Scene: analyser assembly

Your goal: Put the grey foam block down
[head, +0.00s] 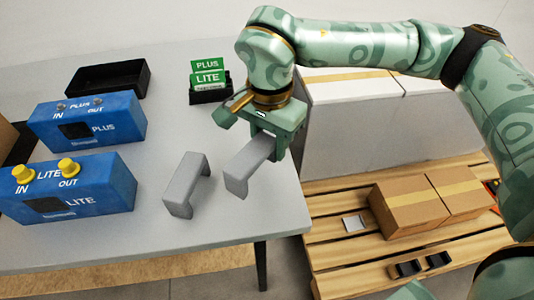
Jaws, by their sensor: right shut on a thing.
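My right gripper (268,136) is shut on a grey foam block (246,165), a bracket-like piece with a bent-down end. The held block is over the right part of the table (225,218), near its right edge. I cannot tell whether it touches the tabletop. A second, similar grey foam block (186,184) stands on the table just left of the held one, with a narrow gap between them. My left gripper is not in view.
Blue analyser boxes marked PLUS (120,118) and LITE (115,190) stand at left. A black tray (108,78) and a black holder with green cards (208,95) are behind. A pallet (340,258) with cartons (410,204) is at right. The table's front is clear.

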